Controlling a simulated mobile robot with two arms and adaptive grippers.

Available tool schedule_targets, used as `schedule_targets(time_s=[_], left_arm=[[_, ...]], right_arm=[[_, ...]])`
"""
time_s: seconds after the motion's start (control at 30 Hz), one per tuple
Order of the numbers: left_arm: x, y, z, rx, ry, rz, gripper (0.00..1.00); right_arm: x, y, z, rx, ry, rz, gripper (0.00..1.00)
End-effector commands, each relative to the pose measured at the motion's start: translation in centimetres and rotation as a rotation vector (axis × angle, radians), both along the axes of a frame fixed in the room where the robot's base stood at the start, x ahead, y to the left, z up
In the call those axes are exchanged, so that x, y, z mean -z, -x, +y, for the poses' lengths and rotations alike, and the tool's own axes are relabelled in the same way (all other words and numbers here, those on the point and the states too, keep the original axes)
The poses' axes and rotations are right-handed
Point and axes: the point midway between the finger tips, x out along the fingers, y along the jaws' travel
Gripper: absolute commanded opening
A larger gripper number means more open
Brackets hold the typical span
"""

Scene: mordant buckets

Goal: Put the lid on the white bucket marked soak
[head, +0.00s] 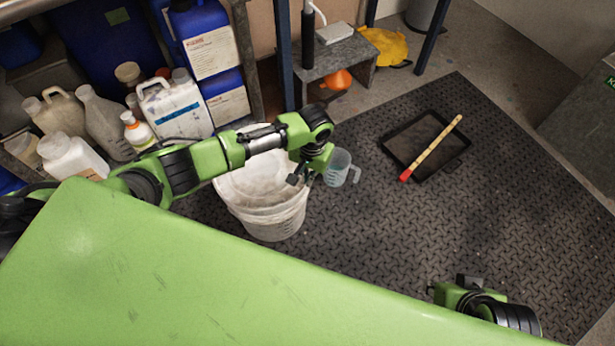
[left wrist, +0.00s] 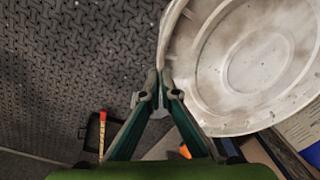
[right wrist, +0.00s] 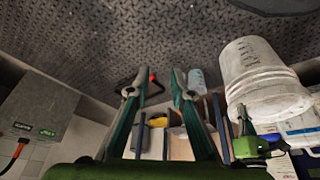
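The white bucket (head: 275,224) stands on the dark floor mat; no soak mark is legible. The pale, smudged lid (head: 255,185) lies over its mouth in the head view. I cannot tell whether it is seated or held just above the rim. In the left wrist view the round lid (left wrist: 250,62) fills the upper right. My left gripper (head: 303,180) is at the lid's right edge, its fingertips (left wrist: 160,84) nearly together on the rim. The bucket also shows in the right wrist view (right wrist: 248,62). My right gripper (right wrist: 154,86) is open and empty, away from the bucket.
A clear measuring jug (head: 340,168) stands close right of the bucket. A black tray (head: 452,168) with a red-tipped brush (head: 430,150) lies farther right. Jugs and bottles (head: 105,125) crowd the left. A grey stand (head: 345,62) is behind. The mat's right side is clear.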

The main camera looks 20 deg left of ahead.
Motion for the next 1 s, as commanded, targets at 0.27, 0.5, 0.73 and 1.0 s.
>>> schedule_targets(time_s=[0.27, 0.5, 0.73, 1.0], left_arm=[[0.5, 0.0, 0.0, 0.0, 0.0, 0.0, 0.0], [0.9, 0.0, 0.0, -0.001, 0.0, 0.0, 0.0], [1.2, 0.0, 0.0, -0.001, 0.0, -0.001, 0.0], [1.2, 0.0, 0.0, 0.0, 0.0, 0.0, 0.24]], right_arm=[[0.0, -0.7, 0.2, -0.003, -0.005, -0.027, 0.21], [-0.1, -1.3, 0.4, -0.004, -0.01, -0.051, 0.21], [-0.1, -1.8, 0.5, -0.007, -0.015, -0.072, 0.21], [-0.2, -1.8, 0.5, -0.007, -0.015, -0.071, 0.21]])
